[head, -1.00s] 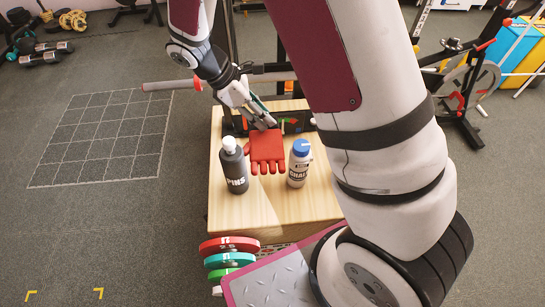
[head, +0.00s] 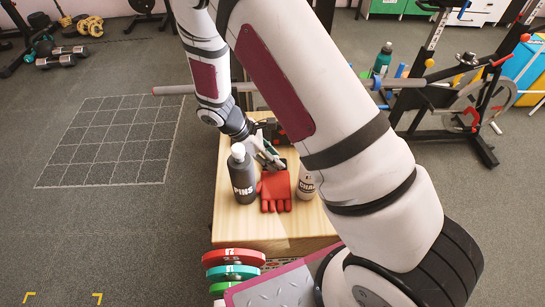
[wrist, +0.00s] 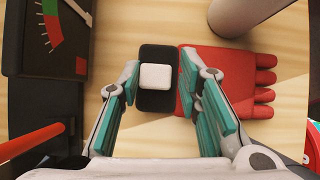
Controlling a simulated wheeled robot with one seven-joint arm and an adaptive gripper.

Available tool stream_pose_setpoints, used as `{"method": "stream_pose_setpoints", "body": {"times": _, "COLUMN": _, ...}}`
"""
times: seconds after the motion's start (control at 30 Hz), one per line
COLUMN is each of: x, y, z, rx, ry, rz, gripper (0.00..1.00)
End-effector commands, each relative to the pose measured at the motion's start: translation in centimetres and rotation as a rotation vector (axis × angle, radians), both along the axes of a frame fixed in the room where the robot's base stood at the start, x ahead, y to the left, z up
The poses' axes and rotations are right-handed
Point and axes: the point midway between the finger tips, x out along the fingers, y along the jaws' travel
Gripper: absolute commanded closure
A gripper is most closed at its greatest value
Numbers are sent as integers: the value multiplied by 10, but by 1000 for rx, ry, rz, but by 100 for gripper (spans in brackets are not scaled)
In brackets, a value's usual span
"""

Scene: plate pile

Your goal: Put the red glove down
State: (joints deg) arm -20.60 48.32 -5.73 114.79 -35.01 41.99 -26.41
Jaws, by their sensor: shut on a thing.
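The red glove (head: 275,192) is low over or on the light wooden top, fingers toward the front, between two bottles. I cannot tell whether it touches the wood. In the wrist view the glove (wrist: 245,72) has its red fingers to the right. A black cuff-like part (wrist: 145,102) with a white pad joins it on the left. My gripper (head: 268,160) is at the glove's rear end. In the wrist view its teal-padded fingers (wrist: 160,80) lie on both sides of the black part, shut on the glove; the right finger covers part of the red palm.
A dark bottle marked PINS (head: 243,180) stands close left of the glove. A pale bottle (head: 306,185) stands close right, partly behind my arm. A black box with a coloured dial (wrist: 45,35) is behind. The front of the wooden top (head: 265,228) is clear.

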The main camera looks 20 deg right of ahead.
Motion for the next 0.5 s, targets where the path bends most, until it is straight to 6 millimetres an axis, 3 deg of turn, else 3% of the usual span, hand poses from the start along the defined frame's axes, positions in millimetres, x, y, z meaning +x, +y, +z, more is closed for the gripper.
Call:
{"method": "stream_pose_setpoints", "body": {"times": 0.2, "x": 0, "y": 0, "z": 0, "rx": 1, "ry": -1, "rz": -1, "gripper": 100}}
{"method": "stream_pose_setpoints", "body": {"times": 0.23, "x": 0, "y": 0, "z": 0, "rx": 2, "ry": -2, "rz": 0, "gripper": 62}}
{"method": "stream_pose_setpoints", "body": {"times": 0.3, "x": 0, "y": 0, "z": 0, "rx": 2, "ry": -2, "rz": 0, "gripper": 48}}
{"method": "stream_pose_setpoints", "body": {"times": 0.5, "x": 0, "y": 0, "z": 0, "rx": 1, "ry": -2, "rz": 0, "gripper": 48}}
